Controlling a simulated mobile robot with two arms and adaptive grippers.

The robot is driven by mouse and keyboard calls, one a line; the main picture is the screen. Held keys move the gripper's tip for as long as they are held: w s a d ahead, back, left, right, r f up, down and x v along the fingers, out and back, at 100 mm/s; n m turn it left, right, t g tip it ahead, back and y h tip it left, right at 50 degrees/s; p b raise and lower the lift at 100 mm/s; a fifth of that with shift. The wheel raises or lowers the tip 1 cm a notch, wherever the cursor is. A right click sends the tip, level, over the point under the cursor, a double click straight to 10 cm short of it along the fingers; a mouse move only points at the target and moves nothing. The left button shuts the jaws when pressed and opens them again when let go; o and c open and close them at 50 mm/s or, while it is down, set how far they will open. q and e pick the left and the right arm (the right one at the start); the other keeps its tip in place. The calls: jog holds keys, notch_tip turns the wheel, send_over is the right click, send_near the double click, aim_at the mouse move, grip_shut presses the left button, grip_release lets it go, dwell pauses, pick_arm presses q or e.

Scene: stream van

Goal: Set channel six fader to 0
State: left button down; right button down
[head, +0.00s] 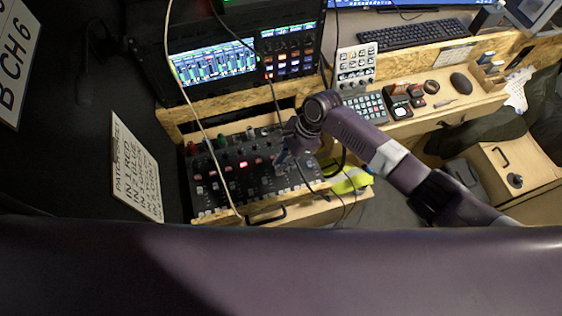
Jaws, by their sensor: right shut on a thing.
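The black audio mixer (222,186) sits in a wooden desk bay at the left centre, with rows of knobs, small coloured caps and red lights. My right gripper (283,158) reaches down from the right over the right half of the mixer. Its fingers are at the panel and shut on a small control there, which looks like a fader. The fingers hide that control, and I cannot read its channel number or its scale mark. My left gripper is not in view.
A dark cable and a pale cable hang across the mixer. Behind it stands a lit screen (213,63). A keypad (367,107), a keyboard (415,33) and a yellow vest (350,180) lie to the right. A handwritten patch sheet (136,168) is at the left.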

jog(key=c, duration=2.1)
grip_release()
jog(key=shift+w+r, duration=0.1)
jog(key=shift+r, duration=0.1)
jog(key=shift+f, duration=0.1)
jog(key=v, duration=1.2)
jog(key=shift+d, duration=0.1)
